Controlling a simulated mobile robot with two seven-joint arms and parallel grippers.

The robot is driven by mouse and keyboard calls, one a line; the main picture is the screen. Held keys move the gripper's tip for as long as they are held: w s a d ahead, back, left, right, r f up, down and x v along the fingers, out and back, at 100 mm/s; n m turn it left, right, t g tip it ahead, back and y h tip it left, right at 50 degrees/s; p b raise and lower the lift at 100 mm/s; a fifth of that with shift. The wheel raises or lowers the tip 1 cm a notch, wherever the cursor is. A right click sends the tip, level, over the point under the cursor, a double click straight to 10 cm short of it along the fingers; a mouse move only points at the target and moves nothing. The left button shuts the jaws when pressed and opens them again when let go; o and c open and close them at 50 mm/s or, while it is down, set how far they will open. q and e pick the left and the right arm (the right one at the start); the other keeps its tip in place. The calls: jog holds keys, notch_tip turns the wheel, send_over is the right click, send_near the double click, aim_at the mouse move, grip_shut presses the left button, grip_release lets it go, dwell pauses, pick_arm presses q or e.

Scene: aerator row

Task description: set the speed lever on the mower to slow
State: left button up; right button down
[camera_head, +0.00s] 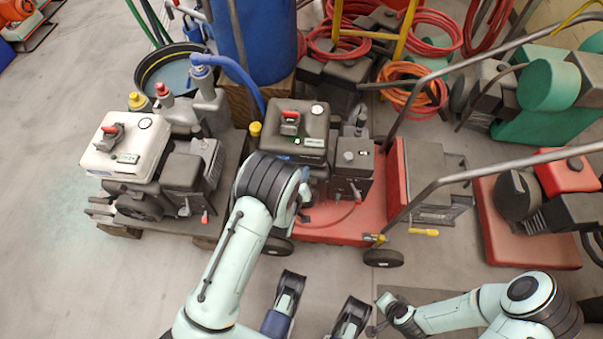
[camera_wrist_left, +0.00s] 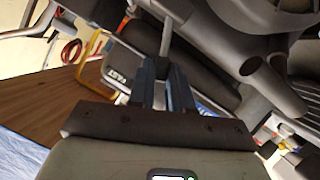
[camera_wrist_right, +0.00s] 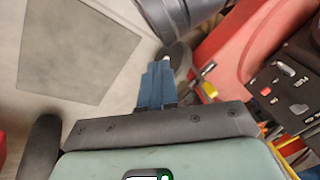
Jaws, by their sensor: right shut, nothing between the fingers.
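The red mower (camera_head: 335,222) with its black engine (camera_head: 305,125) stands mid-picture. My left gripper (camera_head: 304,216) is low beside the engine, mostly behind my arm. In the left wrist view its blue fingers (camera_wrist_left: 164,75) stand slightly apart, with a grey rod (camera_wrist_left: 166,36) just past the tips. The lever's setting cannot be read. My right gripper (camera_wrist_right: 156,75) is shut and empty, near the mower's wheel (camera_wrist_right: 178,55).
A second engine with a white tank (camera_head: 125,145) stands left on a pallet. A yellow-tipped lever (camera_head: 424,232) juts out there. Another red machine (camera_head: 530,225) stands at right. Floor at lower left is clear.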

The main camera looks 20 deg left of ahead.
pick_arm(q)
jog(key=shift+o, duration=1.2)
jog(key=shift+s+r, duration=0.1)
jog(key=shift+s, duration=0.1)
jog(key=p+v, duration=0.2)
jog(key=v, duration=1.1)
jog(key=shift+p, duration=0.3)
pick_arm(e)
jog(key=shift+g, duration=0.5)
jog(key=s+a+r, duration=0.2)
jog(key=s+r, duration=0.1)
pick_arm(q)
jog(key=shift+d, duration=0.1)
